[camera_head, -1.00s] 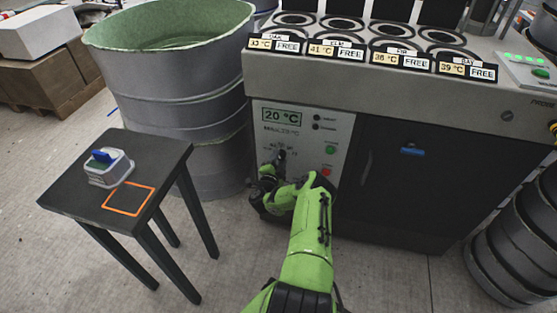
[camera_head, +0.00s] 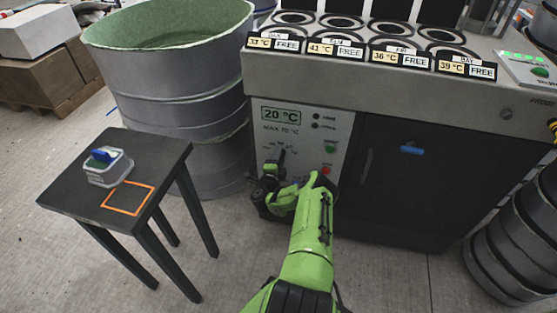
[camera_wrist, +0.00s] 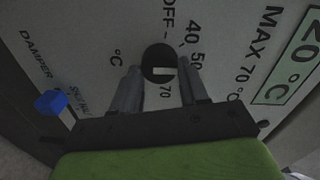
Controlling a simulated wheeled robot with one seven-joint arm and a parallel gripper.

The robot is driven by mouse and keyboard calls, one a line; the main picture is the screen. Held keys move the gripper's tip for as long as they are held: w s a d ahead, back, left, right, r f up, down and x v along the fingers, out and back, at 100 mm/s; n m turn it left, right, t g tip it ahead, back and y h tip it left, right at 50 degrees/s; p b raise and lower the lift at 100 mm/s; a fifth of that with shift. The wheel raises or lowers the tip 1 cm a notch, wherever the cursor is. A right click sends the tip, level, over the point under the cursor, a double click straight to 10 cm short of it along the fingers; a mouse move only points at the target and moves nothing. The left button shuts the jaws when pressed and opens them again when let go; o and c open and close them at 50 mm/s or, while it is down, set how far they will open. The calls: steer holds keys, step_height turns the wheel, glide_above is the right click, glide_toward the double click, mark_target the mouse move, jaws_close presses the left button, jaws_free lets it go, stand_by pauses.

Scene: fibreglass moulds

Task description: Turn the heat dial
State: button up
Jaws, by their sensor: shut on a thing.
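The heat dial (camera_wrist: 158,62) is a round black knob with a pale mark, on the light panel with OFF, 40, 50 and 70 around it. In the wrist view my gripper (camera_wrist: 160,80) has one finger on each side of the dial and is shut on it. In the head view my gripper (camera_head: 276,160) is at the lower left of the control panel (camera_head: 341,132); there the dial is hidden behind it. The display (camera_head: 281,115) reads 20 °C, with MAX 70 °C printed below it.
A blue damper knob (camera_wrist: 51,102) is left of the dial in the wrist view. A green button (camera_head: 330,149) and a red one (camera_head: 326,170) are right of my gripper. A large drum (camera_head: 170,100) and a small dark table (camera_head: 160,165) stand to the left.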

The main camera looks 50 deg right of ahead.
steer(key=shift+f, duration=0.15)
steer(key=o, duration=1.1)
steer(key=shift+c, duration=0.2)
steer(key=p+v, duration=0.6)
steer(key=v, duration=1)
steer(key=shift+w+d, duration=0.1)
